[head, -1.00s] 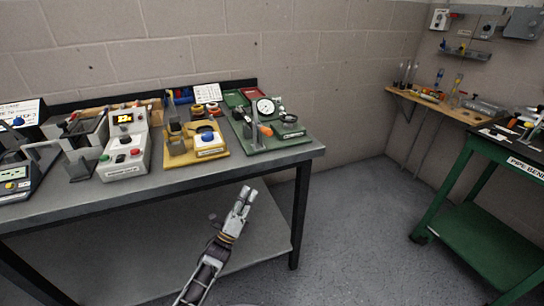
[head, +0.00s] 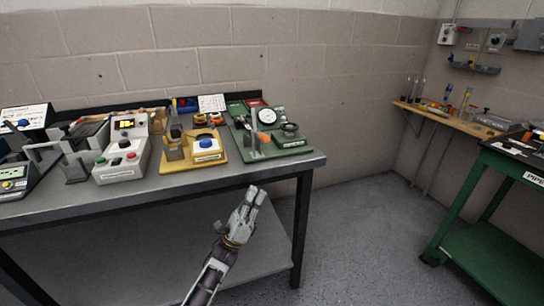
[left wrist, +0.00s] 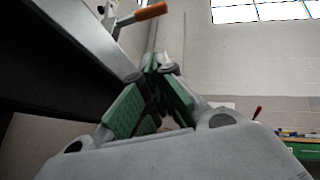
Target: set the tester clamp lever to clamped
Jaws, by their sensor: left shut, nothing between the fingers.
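The tester (head: 285,142) is a green-based fixture at the right end of the bench, with a round dial gauge (head: 267,115). Its clamp lever has an orange grip (head: 264,138), low at the fixture's front beside an upright metal piece. The grip also shows at the top of the left wrist view (left wrist: 150,12), pointing sideways. My left gripper (head: 257,192) is shut and empty, in front of and below the bench edge, apart from the lever. Its green-padded fingers fill the middle of the left wrist view (left wrist: 152,95). My right gripper is not in view.
A yellow fixture with a blue button (head: 206,144) and a grey control box (head: 122,162) stand left of the tester on the grey bench (head: 160,193). A green cart (head: 490,215) stands at the right. Floor between bench and cart is clear.

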